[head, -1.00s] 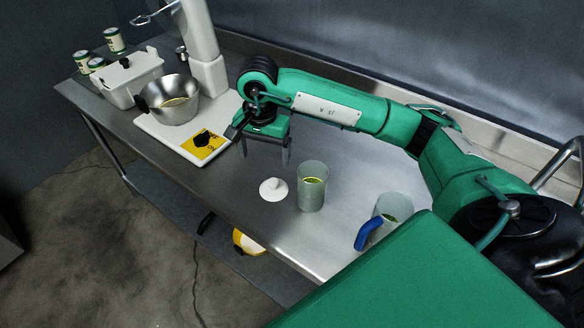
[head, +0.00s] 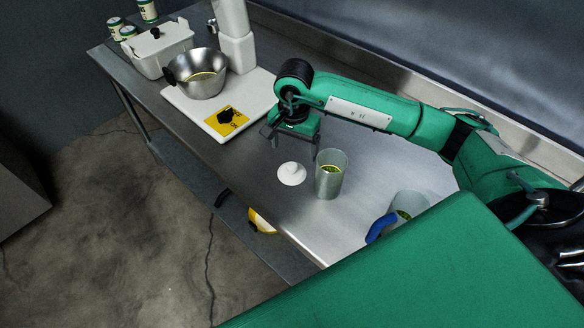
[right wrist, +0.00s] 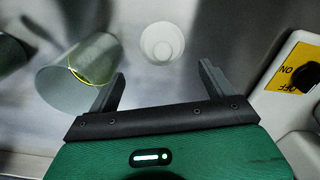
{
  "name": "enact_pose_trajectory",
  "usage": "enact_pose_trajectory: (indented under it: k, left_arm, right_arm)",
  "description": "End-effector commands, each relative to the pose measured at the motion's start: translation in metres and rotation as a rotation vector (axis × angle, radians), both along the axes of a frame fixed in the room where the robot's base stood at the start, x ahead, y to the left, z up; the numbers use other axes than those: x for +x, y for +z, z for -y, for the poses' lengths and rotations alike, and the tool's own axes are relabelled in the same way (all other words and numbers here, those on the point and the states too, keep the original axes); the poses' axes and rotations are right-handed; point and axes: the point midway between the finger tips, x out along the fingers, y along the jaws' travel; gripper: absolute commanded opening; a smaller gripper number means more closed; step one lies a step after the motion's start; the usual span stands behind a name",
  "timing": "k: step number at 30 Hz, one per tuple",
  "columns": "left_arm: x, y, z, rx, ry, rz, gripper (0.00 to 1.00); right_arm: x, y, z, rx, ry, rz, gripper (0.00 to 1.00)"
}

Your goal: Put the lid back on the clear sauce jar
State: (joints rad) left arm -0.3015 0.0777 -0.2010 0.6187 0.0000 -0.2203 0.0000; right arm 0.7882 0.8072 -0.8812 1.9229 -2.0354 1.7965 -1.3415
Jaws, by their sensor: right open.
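The white lid (head: 291,173) with a small knob lies on the steel table, left of the clear sauce jar (head: 330,182). The jar stands upright with an open top and green sauce inside. My right gripper (head: 296,146) is open and empty, behind and above the lid. In the right wrist view, the lid (right wrist: 162,42) appears beyond and between the open fingertips (right wrist: 161,72), apart from them. The jar (right wrist: 75,75) is beside the left finger there. My left gripper is not in view.
A second clear jar (head: 411,203) with a blue handle (head: 380,227) stands to the right. A white stand mixer base (head: 190,103) with a steel bowl (head: 202,82), a white container (head: 157,52) and several cans are at the left. The table's front edge is close to the lid.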

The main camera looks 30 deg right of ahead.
Motion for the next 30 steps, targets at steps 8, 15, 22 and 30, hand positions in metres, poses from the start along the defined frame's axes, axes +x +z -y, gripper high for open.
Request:
enact_pose_trajectory:
  k: [8,15,22,30]
  left_arm:
    - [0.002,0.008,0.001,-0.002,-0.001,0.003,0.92]
    - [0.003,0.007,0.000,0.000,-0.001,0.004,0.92]
    - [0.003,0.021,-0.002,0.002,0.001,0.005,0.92]
    - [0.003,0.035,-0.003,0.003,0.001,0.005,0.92]
  right_arm:
    - [0.000,-0.027,0.000,0.000,0.000,0.000,0.85]
    - [0.000,-0.028,0.000,0.000,0.000,0.001,0.85]
    - [0.000,-0.041,-0.003,0.000,0.000,-0.003,0.85]
    - [0.001,-0.076,-0.005,0.001,-0.001,-0.002,0.85]
